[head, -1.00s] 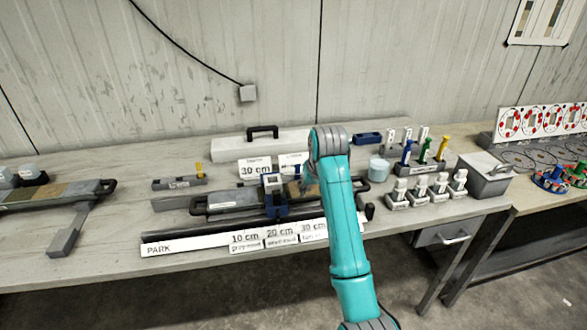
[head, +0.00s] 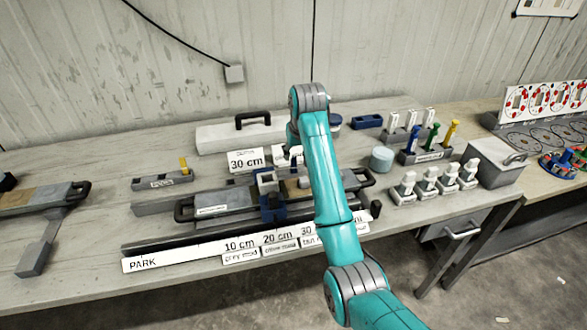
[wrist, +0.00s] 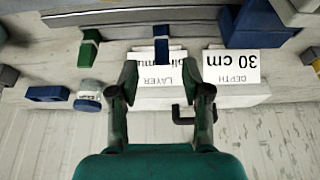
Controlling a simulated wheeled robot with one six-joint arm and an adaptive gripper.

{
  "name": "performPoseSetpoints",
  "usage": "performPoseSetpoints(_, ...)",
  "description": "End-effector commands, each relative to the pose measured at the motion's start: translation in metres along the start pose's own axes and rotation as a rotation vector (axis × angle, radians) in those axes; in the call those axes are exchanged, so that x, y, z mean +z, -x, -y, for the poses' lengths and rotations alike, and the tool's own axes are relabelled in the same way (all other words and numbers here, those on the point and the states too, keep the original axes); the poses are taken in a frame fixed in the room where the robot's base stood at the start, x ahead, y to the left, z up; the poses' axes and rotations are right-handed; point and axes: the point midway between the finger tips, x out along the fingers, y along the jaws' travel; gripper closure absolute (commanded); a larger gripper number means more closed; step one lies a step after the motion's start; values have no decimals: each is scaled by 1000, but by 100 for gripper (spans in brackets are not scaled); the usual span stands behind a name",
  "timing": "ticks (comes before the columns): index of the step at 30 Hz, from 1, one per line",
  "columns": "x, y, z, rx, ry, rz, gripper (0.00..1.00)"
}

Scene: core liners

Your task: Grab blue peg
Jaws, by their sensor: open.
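The blue peg (head: 413,137) stands upright in a grey rack (head: 428,156) on the right of the bench, beside a green peg (head: 432,135) and a yellow peg (head: 450,132). My gripper (wrist: 162,88) is open, with nothing visible between its fingers, above the bench near the "LAYER" card (wrist: 168,80). In the head view my arm hides the gripper, which is left of and apart from the peg rack. In the wrist view a blue upright piece (wrist: 161,45) and a green one (wrist: 90,48) show beyond the fingers; I cannot tell whether either is a peg.
A "30 cm" card (head: 246,161) stands left of my arm. A blue block (head: 367,121) and a round pale-blue container (head: 382,158) lie between my arm and the rack. White-topped holders (head: 435,183) stand before the rack. A grey box (head: 495,162) is to its right.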

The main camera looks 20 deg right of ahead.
Motion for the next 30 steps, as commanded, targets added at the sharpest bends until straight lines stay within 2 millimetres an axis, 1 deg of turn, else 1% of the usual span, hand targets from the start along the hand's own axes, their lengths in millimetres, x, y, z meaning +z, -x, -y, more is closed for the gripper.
performPoseSetpoints(5,-1,-11,1,0,0,1,52)
performPoseSetpoints(12,-4,-43,2,0,0,1,52)
performPoseSetpoints(15,-4,-52,2,0,0,0,52)
performPoseSetpoints(18,-5,-56,2,0,0,-2,52)
performPoseSetpoints(24,-5,-56,2,0,0,-2,52)
performPoseSetpoints(26,-5,-56,2,0,0,-2,67)
performPoseSetpoints(27,-5,-56,2,0,0,-2,77)
performPoseSetpoints(30,-5,-56,2,0,0,-2,100)
